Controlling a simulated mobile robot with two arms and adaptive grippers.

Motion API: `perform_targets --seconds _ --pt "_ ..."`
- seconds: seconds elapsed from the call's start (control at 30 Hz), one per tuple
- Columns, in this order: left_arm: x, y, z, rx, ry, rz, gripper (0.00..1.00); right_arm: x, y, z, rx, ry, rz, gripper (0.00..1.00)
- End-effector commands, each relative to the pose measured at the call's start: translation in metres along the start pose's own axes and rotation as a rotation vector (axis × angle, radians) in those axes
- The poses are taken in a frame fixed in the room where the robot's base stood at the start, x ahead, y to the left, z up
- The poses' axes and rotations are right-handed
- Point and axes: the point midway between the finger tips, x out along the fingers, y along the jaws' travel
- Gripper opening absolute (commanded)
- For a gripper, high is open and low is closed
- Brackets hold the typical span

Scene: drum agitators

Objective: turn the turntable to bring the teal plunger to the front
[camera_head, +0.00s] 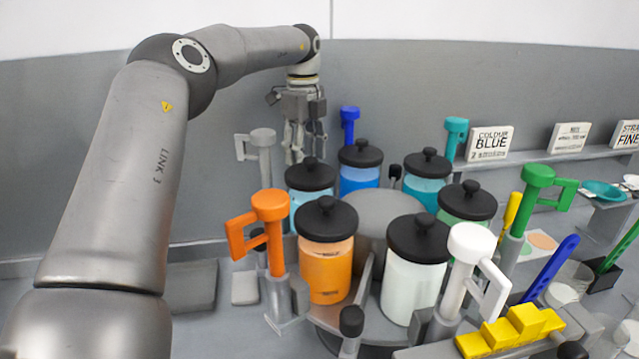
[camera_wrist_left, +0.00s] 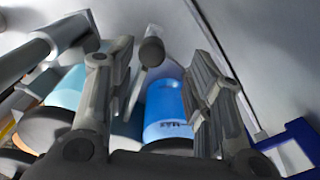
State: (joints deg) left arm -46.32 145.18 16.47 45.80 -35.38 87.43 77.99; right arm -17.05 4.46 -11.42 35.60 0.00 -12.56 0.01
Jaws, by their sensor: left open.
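The turntable (camera_head: 380,205) is a grey round stand carrying several black-lidded jars. The teal plunger (camera_head: 455,137) stands upright at the back right, behind the teal jar (camera_head: 424,192). My left gripper (camera_head: 306,155) points down at the back left, beside the grey plunger (camera_head: 262,152) and above the light blue jar (camera_head: 300,205). In the left wrist view its fingers (camera_wrist_left: 163,70) are spread apart. A rod with a round dark knob (camera_wrist_left: 152,52) shows between them; I cannot tell whether they touch it. My right gripper is out of view.
Blue (camera_head: 349,122), orange (camera_head: 270,215), white (camera_head: 470,250) and green (camera_head: 537,185) plungers stand around the jars. Black-knobbed rods (camera_head: 351,322) stick out between jars. A yellow stepped block (camera_head: 510,332) lies at front right. A shelf with signs (camera_head: 488,143) runs along the back wall.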

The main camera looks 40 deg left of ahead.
Motion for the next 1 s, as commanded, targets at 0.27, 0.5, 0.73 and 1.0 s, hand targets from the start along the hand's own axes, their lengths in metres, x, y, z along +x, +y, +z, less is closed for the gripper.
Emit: perform_targets --seconds 0.27,0.5,0.73,1.0 --pt "0.031 0.007 -0.001 -0.023 0.002 0.030 0.48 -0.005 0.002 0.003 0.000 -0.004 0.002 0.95" --pt "0.075 0.007 -0.001 -0.022 0.001 0.028 0.48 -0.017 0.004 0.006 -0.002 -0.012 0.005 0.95" --pt "0.102 0.007 -0.001 -0.022 0.000 0.025 0.48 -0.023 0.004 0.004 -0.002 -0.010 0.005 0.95" --pt "0.108 0.007 -0.001 -0.021 -0.001 0.022 0.48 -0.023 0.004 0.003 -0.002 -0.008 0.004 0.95"
